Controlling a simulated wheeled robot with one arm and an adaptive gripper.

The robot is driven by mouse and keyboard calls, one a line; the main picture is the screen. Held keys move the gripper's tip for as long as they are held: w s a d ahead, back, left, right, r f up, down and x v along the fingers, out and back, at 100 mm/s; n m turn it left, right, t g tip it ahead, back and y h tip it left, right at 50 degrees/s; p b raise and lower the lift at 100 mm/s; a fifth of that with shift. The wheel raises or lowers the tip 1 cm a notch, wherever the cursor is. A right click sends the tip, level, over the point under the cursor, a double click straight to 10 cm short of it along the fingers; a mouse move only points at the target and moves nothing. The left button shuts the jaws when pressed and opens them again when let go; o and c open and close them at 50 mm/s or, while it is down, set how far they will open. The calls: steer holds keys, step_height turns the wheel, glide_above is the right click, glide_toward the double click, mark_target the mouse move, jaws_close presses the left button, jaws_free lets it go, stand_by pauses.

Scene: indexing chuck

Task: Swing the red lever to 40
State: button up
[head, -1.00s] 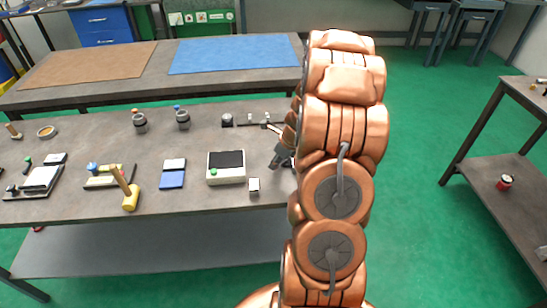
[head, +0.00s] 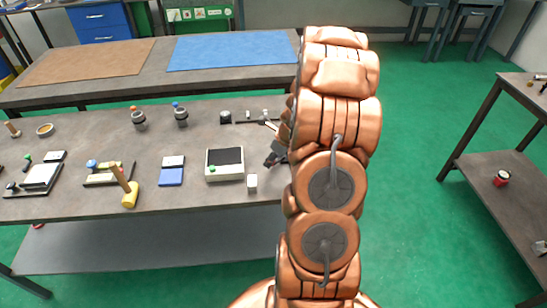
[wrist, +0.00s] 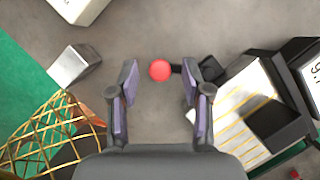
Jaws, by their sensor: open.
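In the wrist view a round red knob (wrist: 160,70) sits on a short dark stem that runs right to a dark part; I take it for the end of the red lever. My gripper (wrist: 167,78) is open, its two purple-padded fingers on either side of the knob. I see no contact with it. To the right lies a pale plate with yellow lines (wrist: 235,112), with dark blocks on it and beside it. A white face with partly cut-off markings (wrist: 314,72) is at the right edge. In the head view my gripper (head: 275,154) is partly hidden by my arm, and the knob does not show.
A pale block (wrist: 74,66) and a gold lattice object (wrist: 55,135) lie left of my gripper in the wrist view. In the head view a device with a dark screen (head: 225,158) and a small white block (head: 252,183) stand left of my gripper. A yellow-headed mallet (head: 129,195) is farther left.

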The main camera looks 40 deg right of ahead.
steer(key=v, duration=1.2)
steer(key=shift+s, duration=0.1)
stand_by(0.5)
steer(key=s+a+r+n+g+y, duration=0.1)
steer(key=s+a+r+n, duration=0.15)
steer(key=a+n, duration=0.7)
steer(key=s+a+r+n+g, duration=0.25)
steer(key=a+n, duration=0.35)
steer(key=a, duration=0.7)
steer(key=s+a+r+n+g+h, duration=0.1)
steer(key=s+a+n, duration=0.4)
steer(key=s+n, duration=0.3)
steer(key=s+a+r+n+g+h, duration=0.1)
steer(key=s+a+n, duration=0.3)
steer(key=s+n, duration=0.5)
steer(key=shift+s+a+r+n, duration=0.25)
steer(key=shift+a+r+n, duration=0.2)
steer(key=shift+r, duration=0.25)
